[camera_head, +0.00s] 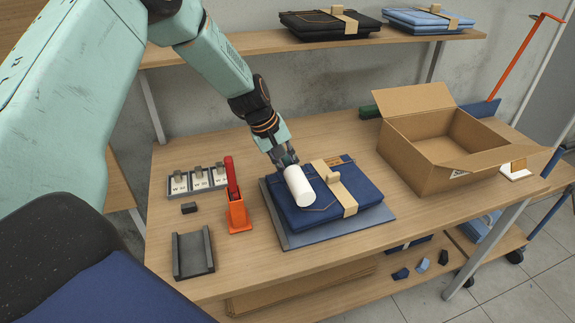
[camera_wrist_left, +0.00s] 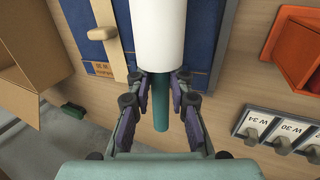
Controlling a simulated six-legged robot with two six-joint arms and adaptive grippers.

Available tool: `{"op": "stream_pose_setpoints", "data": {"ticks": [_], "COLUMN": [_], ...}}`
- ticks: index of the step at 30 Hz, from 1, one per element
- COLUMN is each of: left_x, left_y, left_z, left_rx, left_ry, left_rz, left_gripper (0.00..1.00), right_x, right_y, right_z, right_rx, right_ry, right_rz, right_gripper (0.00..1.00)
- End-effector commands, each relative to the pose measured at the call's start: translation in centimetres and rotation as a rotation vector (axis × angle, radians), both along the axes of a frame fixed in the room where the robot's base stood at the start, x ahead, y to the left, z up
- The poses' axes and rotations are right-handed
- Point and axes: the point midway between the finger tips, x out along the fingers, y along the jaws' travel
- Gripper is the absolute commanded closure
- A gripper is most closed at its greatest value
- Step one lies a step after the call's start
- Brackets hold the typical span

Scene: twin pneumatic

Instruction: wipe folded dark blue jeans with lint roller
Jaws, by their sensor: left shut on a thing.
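The folded dark blue jeans (camera_head: 353,193) lie on a grey board (camera_head: 291,240) on the table, with a tan paper band (camera_head: 337,188) around them. The lint roller (camera_head: 299,186) has a white cylinder and a teal handle. My left gripper (camera_head: 284,160) is shut on its handle, seen between the fingers in the left wrist view (camera_wrist_left: 161,108). The white roller is over the left part of the jeans, beside the band. I cannot tell whether it touches the cloth. My right gripper is not in view.
An open cardboard box (camera_head: 430,150) stands to the right. An orange tool (camera_head: 237,207), a grey tray (camera_head: 193,253) and a labelled size holder (camera_head: 197,181) are to the left. More folded jeans (camera_head: 330,24) lie on the shelf behind.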

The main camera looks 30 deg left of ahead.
Motion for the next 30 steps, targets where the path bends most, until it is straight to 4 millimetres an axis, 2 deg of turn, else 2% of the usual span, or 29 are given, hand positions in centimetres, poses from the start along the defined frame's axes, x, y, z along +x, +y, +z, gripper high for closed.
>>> {"op": "stream_pose_setpoints", "data": {"ticks": [1, 12, 30], "left_x": [0.1, -0.1, -0.1], "left_y": [-0.1, -0.9, -1.1], "left_z": [1.1, 4.3, 4.5], "left_rx": [0.000, 0.000, 0.000], "left_ry": [-0.002, -0.002, -0.002], "left_rz": [-0.001, -0.003, -0.003], "left_gripper": [1.00, 1.00, 1.00], "right_x": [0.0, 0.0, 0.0], "right_y": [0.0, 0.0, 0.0], "right_z": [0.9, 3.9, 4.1], "right_rx": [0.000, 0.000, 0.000], "right_ry": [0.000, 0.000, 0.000], "right_rz": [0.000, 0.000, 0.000], "right_gripper": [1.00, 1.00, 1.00]}}
